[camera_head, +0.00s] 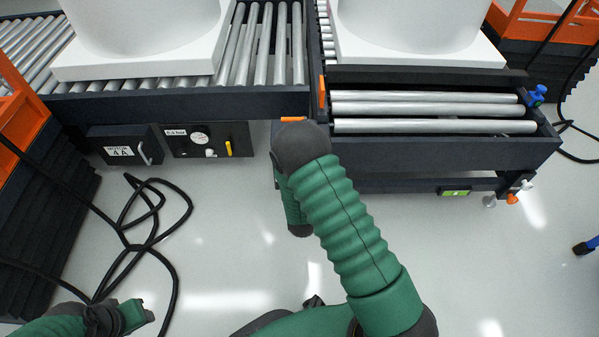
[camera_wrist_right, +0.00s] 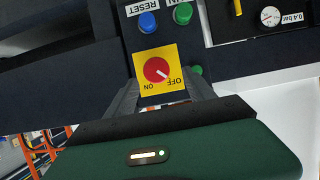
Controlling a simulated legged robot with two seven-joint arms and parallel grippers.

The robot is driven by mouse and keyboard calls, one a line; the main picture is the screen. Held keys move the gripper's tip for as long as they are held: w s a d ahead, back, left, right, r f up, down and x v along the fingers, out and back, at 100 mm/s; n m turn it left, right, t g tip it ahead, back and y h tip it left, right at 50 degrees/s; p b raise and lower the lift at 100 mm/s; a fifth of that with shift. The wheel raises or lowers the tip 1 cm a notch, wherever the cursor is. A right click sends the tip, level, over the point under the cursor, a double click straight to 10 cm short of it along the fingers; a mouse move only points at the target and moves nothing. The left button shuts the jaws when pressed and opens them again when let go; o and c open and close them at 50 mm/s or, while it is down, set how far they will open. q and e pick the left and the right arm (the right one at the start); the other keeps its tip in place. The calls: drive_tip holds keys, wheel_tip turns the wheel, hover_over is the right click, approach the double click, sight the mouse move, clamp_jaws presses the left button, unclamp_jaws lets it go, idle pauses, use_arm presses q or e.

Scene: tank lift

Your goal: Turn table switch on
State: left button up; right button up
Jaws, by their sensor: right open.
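The table switch (camera_wrist_right: 157,70) is a red round knob on a yellow plate, with the labels OFF and ON upside down in the right wrist view. A pale mark on the knob points toward the OFF side. My right gripper (camera_wrist_right: 161,94) is open, its two dark fingers on either side of the yellow plate's lower part. I cannot tell whether they touch the panel. In the head view, my right arm hides this gripper and the switch. My left gripper (camera_head: 135,315) is at the lower left, far from the table, and its jaws are unclear.
Blue (camera_wrist_right: 148,22) and green (camera_wrist_right: 183,14) buttons sit beside the switch. A pressure gauge (camera_wrist_right: 270,16) is at the upper right. In the head view, a roller conveyor (camera_head: 262,45) and a roller table (camera_head: 430,110) bear white tanks. Black cables (camera_head: 150,235) lie on the left floor.

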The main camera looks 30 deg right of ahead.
use_arm(q)
drive_tip(key=shift+d+f+b, duration=0.35)
drive_tip(key=shift+f+b, duration=0.1)
drive_tip(key=shift+f, duration=0.3)
use_arm(e)
drive_tip(key=x, duration=0.4)
drive_tip(key=shift+s+d, duration=0.2)
use_arm(q)
drive_tip(key=shift+a, duration=0.1)
use_arm(e)
drive_tip(key=shift+a, duration=0.1)
drive_tip(key=shift+c, duration=1.2)
clamp_jaws()
